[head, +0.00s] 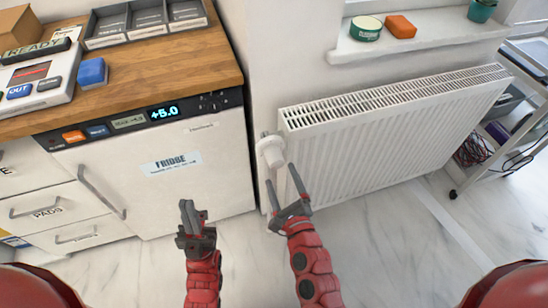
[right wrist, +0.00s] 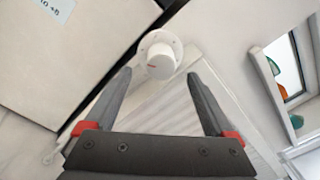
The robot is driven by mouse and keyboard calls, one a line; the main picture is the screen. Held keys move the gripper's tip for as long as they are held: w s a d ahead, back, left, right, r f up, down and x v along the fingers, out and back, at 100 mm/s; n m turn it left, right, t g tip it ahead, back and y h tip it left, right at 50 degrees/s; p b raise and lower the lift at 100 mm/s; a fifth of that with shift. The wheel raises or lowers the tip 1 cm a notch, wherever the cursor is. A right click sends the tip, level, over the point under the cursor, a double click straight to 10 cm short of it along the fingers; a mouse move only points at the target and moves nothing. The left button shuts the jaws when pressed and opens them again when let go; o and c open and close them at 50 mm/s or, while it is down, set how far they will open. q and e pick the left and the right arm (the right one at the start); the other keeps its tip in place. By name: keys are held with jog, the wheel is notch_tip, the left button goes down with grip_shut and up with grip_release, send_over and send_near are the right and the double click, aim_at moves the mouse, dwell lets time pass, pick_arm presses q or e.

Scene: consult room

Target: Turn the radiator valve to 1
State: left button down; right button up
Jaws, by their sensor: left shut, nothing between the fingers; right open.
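The radiator valve (head: 271,152) is a white round knob at the left end of the white radiator (head: 390,125). It also shows in the right wrist view (right wrist: 160,60), with a small red mark on it; no number is readable. My right gripper (head: 282,178) is open and empty, just below the valve in the head view. In the right wrist view its two fingers (right wrist: 164,88) point toward the valve, which lies beyond the tips and not between them. My left gripper (head: 190,206) is shut and empty, in front of the fridge (head: 185,150).
The fridge and drawers stand under a wooden counter (head: 195,58) at the left. A windowsill (head: 420,40) with a green tin (head: 366,28) and an orange block (head: 400,26) is above the radiator. A trolley (head: 525,130) stands at the right. The floor in front is clear.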

aim_at(277, 165)
jog(key=x, duration=0.7)
jog(key=shift+w, duration=0.35)
jog(key=shift+c, duration=0.3)
jog(key=c, duration=1.3)
